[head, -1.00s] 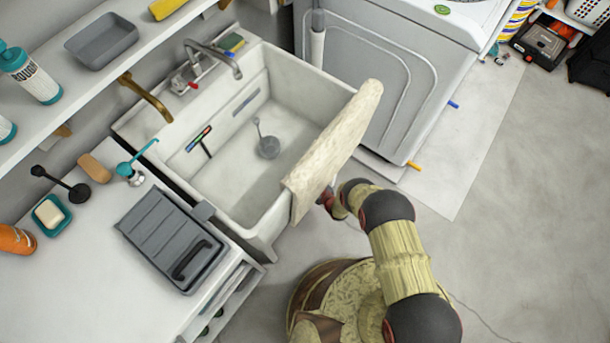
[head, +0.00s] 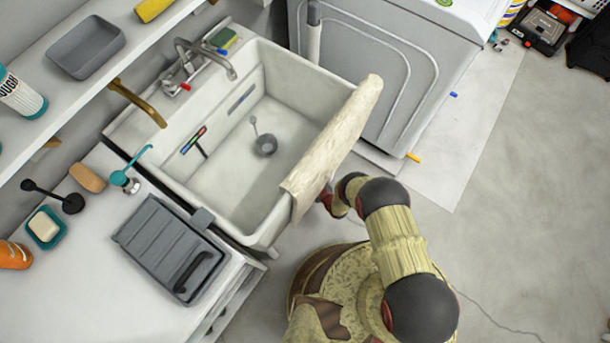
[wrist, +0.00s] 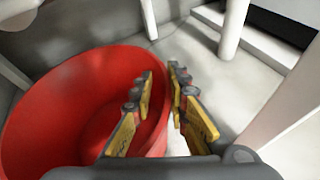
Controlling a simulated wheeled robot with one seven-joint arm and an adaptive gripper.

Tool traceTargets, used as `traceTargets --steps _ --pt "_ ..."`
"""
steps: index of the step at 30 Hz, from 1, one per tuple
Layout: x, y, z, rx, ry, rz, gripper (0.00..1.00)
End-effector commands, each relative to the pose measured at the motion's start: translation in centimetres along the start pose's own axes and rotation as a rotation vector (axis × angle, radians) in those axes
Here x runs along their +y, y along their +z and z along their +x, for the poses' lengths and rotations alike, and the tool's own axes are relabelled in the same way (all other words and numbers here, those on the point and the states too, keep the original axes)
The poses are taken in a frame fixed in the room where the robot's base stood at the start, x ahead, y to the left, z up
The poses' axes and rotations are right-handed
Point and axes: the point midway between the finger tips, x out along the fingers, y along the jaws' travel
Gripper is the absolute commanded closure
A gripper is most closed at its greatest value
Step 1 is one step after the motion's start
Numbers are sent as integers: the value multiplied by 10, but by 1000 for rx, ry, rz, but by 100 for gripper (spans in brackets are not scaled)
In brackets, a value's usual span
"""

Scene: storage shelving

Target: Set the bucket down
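The bucket (wrist: 62,93) is a round red tub that fills the left of the wrist view. Its near part is hidden behind my gripper's body. My gripper (wrist: 161,74) straddles the bucket's right wall, with one yellow-padded finger inside and the other outside. The fingers are apart, with a gap showing around the wall. Whether the bucket's base touches the floor is hidden. In the head view my arm reaches down beside the sink's front, and the bucket and fingertips are hidden below the sink and its towel.
A white sink (head: 218,185) with a pale towel (head: 335,140) over its front edge stands above my gripper. White posts (wrist: 235,28) stand near the bucket in the wrist view. Open floor (head: 510,220) lies to the right.

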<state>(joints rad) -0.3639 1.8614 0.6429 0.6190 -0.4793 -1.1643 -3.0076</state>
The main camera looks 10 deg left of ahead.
Motion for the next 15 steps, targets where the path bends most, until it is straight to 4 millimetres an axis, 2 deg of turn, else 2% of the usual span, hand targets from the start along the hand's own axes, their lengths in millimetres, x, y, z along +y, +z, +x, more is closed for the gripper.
traceTargets --steps 15 --pt "1 3 -5 2 -1 1 77"
